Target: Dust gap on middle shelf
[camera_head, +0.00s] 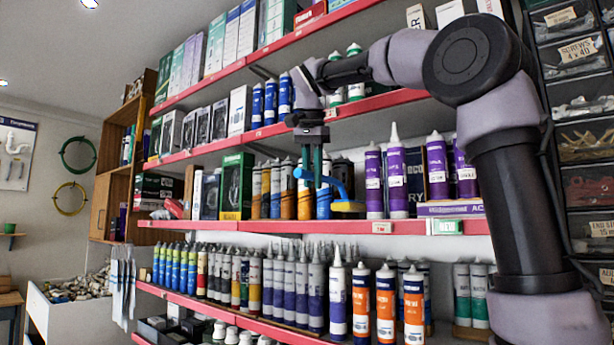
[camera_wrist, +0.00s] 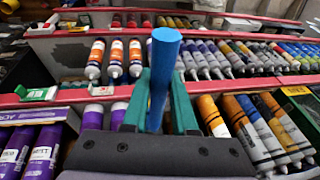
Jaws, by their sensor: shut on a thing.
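My gripper (camera_head: 316,180) is shut on the blue handle (camera_head: 333,184) of a dusting tool, in front of the middle shelf (camera_head: 290,227). The tool's yellow head (camera_head: 348,206) is low, close to the shelf, in the gap between orange and blue tubes (camera_head: 304,195) and purple tubes (camera_head: 397,180). I cannot tell whether the head touches the shelf. In the wrist view the blue handle (camera_wrist: 164,50) stands up between my teal fingers (camera_wrist: 160,98); the yellow head is hidden there.
Tall purple tubes stand close to the right of the gap. In the wrist view, several orange tubes (camera_wrist: 222,122) are close to the right of my fingers and purple tubes (camera_wrist: 44,150) are to the left. The shelf below holds orange-labelled tubes (camera_head: 386,303). A green sign (camera_head: 447,227) hangs on the shelf edge.

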